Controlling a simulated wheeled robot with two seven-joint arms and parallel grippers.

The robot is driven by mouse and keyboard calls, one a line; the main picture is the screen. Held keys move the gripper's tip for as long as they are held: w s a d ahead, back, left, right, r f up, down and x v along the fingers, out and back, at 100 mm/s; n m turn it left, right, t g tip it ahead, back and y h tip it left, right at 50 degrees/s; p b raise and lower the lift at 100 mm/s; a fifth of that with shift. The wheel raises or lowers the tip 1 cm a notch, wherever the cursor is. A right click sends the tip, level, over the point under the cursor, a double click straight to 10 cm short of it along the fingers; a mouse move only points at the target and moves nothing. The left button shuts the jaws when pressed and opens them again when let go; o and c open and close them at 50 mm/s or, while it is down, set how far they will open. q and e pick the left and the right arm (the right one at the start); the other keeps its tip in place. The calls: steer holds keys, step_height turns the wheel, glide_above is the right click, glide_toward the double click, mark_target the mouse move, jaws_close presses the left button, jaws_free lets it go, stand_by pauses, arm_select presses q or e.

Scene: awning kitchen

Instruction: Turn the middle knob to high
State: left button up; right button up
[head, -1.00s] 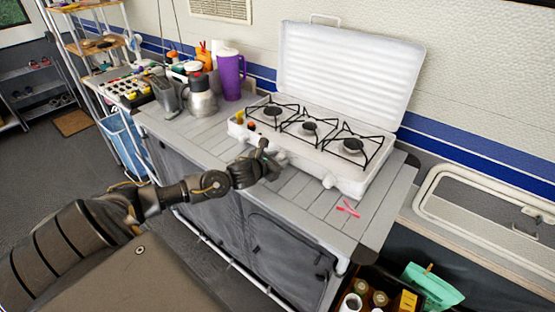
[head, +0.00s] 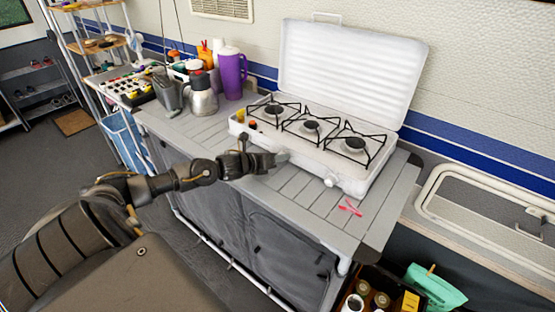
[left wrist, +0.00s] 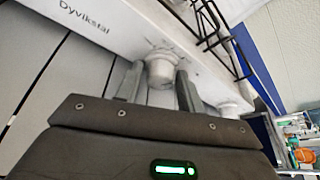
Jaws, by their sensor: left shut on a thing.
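The white camping stove (head: 300,150) stands on the grey slatted counter with its lid raised. My left gripper (head: 284,157) is at the middle of the stove's front face and hides the middle knob in the head view. In the left wrist view, the white middle knob (left wrist: 160,68) sits between the two fingers of my left gripper (left wrist: 158,84), which is shut on it. Another white knob (left wrist: 235,108) shows beyond the fingers, and a white knob (head: 331,181) shows at the stove's right front in the head view. My right gripper is not in view.
A steel jug (head: 201,96) and a purple tumbler (head: 231,74) stand on the counter left of the stove. Pink items (head: 349,208) lie at the counter's right front. Black pan supports cover the burners.

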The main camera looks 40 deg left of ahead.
arm_select(q)
steer(key=shift+n, duration=0.3)
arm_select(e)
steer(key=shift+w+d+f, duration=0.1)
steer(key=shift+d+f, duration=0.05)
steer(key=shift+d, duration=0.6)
